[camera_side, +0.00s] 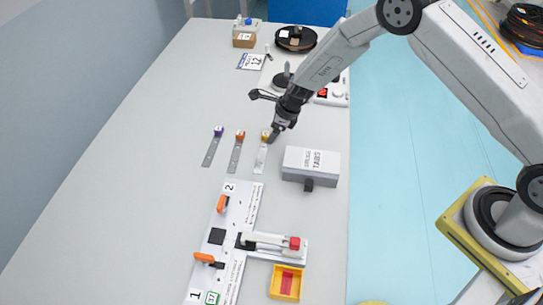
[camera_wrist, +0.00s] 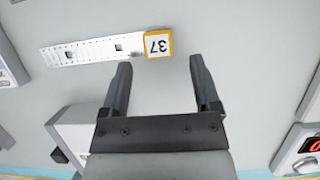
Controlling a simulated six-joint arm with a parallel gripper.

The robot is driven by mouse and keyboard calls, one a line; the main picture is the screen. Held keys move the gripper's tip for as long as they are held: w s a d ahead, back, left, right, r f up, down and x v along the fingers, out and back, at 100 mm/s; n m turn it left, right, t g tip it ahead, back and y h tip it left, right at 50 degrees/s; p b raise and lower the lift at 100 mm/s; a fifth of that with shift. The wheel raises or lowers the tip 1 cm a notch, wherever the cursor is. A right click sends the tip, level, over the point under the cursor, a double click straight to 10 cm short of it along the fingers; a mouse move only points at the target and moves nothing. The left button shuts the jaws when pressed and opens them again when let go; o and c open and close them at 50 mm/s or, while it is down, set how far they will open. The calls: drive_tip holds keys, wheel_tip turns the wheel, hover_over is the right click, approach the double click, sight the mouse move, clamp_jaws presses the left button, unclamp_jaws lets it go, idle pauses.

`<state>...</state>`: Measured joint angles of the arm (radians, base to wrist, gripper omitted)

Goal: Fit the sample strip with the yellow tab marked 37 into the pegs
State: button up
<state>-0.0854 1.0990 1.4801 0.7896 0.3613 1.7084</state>
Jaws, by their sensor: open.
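The sample strip (camera_wrist: 95,50) is pale with dark square holes and ends in a yellow tab marked 37 (camera_wrist: 158,44). It lies flat on the table; in the side view the strip (camera_side: 260,159) is the rightmost of three. My gripper (camera_wrist: 158,75) is open and empty, with the tab just beyond and between its fingertips in the wrist view. In the side view my gripper (camera_side: 272,138) is at the yellow tab (camera_side: 265,134) and partly hides it. The white fixture (camera_side: 229,268) has orange-handled parts at stations marked 2 and 1; I cannot make out its pegs clearly.
A strip with a purple tab (camera_side: 218,131) and one with an orange tab (camera_side: 240,135) lie to the left. A grey box labelled TABS (camera_side: 311,161) stands close on the right. A lever clamp (camera_side: 272,242) and a yellow tray (camera_side: 285,283) are at the front.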

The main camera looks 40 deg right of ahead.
drive_tip(key=shift+w+a+f, duration=0.15)
drive_tip(key=shift+f, duration=0.45)
clamp_jaws()
